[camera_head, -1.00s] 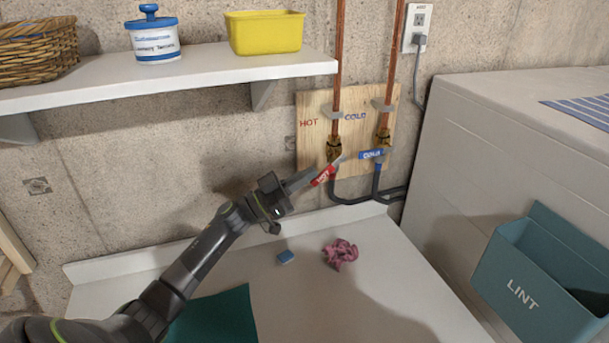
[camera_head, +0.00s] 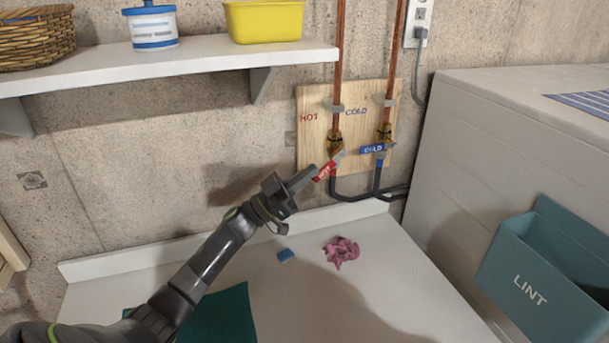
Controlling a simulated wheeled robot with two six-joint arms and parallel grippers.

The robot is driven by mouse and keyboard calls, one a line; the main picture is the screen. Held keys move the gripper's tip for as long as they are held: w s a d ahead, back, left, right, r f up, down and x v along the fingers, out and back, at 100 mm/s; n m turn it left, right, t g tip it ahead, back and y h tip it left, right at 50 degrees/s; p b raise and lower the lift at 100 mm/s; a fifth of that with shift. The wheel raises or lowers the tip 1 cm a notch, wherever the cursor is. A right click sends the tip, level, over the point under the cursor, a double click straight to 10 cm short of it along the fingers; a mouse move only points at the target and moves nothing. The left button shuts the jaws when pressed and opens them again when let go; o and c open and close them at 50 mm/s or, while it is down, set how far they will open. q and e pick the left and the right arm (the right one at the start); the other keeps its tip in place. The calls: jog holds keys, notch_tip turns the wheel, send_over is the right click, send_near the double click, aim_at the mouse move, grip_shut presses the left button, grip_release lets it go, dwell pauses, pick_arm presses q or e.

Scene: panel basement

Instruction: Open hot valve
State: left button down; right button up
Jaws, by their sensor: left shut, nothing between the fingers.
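The hot valve has a red lever handle (camera_head: 326,171) on the left copper pipe, below the word HOT on a wooden panel (camera_head: 312,146). The red handle slants down to the left from its brass body (camera_head: 334,141). The cold valve has a blue handle (camera_head: 372,149) on the right pipe, lying nearly level. My left gripper (camera_head: 308,176) is shut and empty, its fingertips at the lower left end of the red handle. I cannot tell whether they touch it. My right gripper is not in view.
A white machine top (camera_head: 350,300) lies below, with a pink cloth (camera_head: 341,252), a blue block (camera_head: 286,255) and a green cloth (camera_head: 222,318). A shelf (camera_head: 180,62) juts out at upper left. A teal LINT bin (camera_head: 535,280) hangs on the right machine (camera_head: 480,150).

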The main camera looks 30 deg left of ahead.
pick_arm(q)
jog(key=shift+w+d+f+b, duration=0.2)
jog(key=shift+f+b, duration=0.3)
jog(key=shift+b, duration=0.05)
jog(key=shift+w+d+f+b, duration=0.15)
jog(key=shift+f+b, duration=0.35)
jog(key=w+d+f, duration=0.1)
jog(key=w+d+f+b, duration=0.1)
jog(key=shift+w+d+f, duration=0.2)
jog(key=shift+w+f, duration=0.1)
jog(key=shift+w, duration=0.1)
jog(key=shift+d, duration=0.1)
